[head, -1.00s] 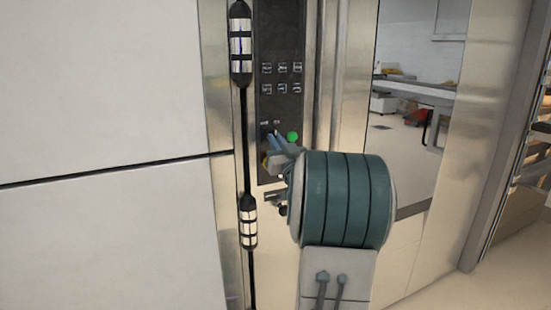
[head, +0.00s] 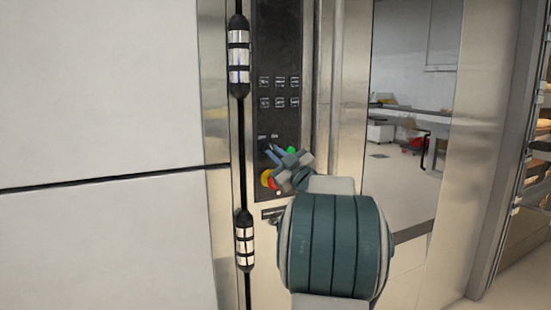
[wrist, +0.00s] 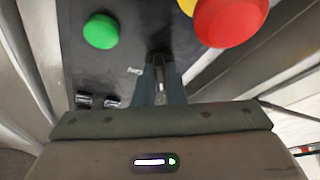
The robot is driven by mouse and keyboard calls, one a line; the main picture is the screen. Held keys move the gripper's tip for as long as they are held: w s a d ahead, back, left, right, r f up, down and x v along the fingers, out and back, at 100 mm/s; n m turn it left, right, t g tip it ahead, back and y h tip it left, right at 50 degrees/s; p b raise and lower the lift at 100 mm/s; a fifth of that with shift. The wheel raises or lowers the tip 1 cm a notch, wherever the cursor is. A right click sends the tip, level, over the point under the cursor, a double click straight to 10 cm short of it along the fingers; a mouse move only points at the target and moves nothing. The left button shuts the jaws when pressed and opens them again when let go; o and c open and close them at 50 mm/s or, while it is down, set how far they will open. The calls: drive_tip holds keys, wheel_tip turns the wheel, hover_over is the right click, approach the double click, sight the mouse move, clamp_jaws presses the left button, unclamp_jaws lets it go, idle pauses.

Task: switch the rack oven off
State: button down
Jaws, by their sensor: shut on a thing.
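The rack oven's dark control panel (head: 277,50) is upright in the head view, left of the oven's glass door. A green button (head: 292,150) sits on it, partly covered by my gripper (head: 275,156); the button also shows in the wrist view (wrist: 101,31). A red mushroom knob (wrist: 230,20) on a yellow base (wrist: 187,5) is at the upper right of the wrist view; it shows below my gripper in the head view (head: 273,183).
Rows of small buttons (head: 279,91) are higher on the panel. A vertical black rod with lamp-like ends (head: 240,130) runs left of it, beside a pale wall (head: 100,100). A rack with trays (head: 540,150) stands at the far right. Floor shows beyond the glass.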

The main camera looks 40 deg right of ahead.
idle(0.3)
drive_tip(key=c, duration=1.5)
unclamp_jaws()
drive_tip(key=v, duration=1.3)
drive_tip(key=shift+s, duration=0.35)
drive_tip(key=shift+f, duration=0.1)
